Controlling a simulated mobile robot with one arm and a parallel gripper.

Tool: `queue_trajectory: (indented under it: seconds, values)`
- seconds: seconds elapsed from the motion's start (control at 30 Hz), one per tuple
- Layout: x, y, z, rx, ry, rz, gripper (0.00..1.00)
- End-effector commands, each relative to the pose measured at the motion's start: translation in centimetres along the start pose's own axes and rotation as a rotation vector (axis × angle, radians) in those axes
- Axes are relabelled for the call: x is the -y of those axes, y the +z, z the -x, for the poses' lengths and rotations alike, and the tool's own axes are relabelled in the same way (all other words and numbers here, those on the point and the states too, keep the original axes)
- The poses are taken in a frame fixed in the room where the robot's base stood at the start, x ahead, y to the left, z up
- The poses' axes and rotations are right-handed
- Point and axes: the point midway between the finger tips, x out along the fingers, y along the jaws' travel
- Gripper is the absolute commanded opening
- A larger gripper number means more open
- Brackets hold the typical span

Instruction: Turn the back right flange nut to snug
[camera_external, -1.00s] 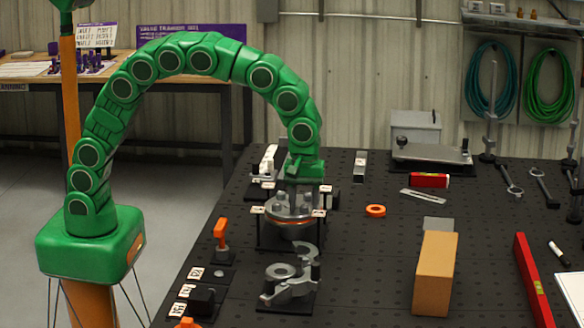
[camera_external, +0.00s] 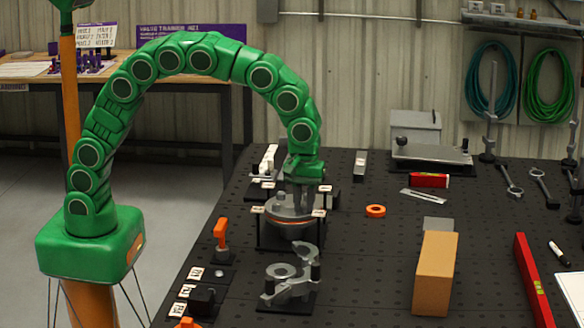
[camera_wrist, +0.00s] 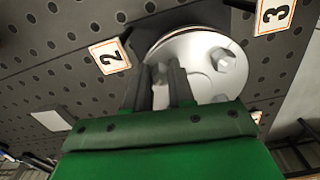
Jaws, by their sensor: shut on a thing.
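The round metal flange (camera_external: 275,210) stands on a dark stand on the table, with an orange line around its edge. My gripper (camera_external: 299,205) points down onto its top, toward the back right. In the wrist view the fingers of my gripper (camera_wrist: 163,88) are shut on a flange nut, which they mostly hide. Another flange nut (camera_wrist: 222,60) sits uncovered on the pale flange face (camera_wrist: 190,48), and one more shows lower, near the gripper's edge. I cannot tell how tight the gripped nut is.
Numbered tags stand around the flange, including tag 2 (camera_wrist: 109,56) and tag 3 (camera_wrist: 275,14). A grey clamp part (camera_external: 290,278) stands in front, and an orange-handled tool (camera_external: 221,238) to the left. An orange ring (camera_external: 375,211) and a tan block (camera_external: 435,273) lie to the right.

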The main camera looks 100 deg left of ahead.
Motion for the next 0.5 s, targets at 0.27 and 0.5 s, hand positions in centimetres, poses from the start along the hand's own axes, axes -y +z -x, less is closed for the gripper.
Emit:
queue_trajectory:
  seconds: [0.27,0.5]
  values:
    - [0.15,-0.02,0.04,-0.001,0.000,-0.220,0.00]
    - [0.27,-0.05,0.07,0.000,0.001,-0.449,0.00]
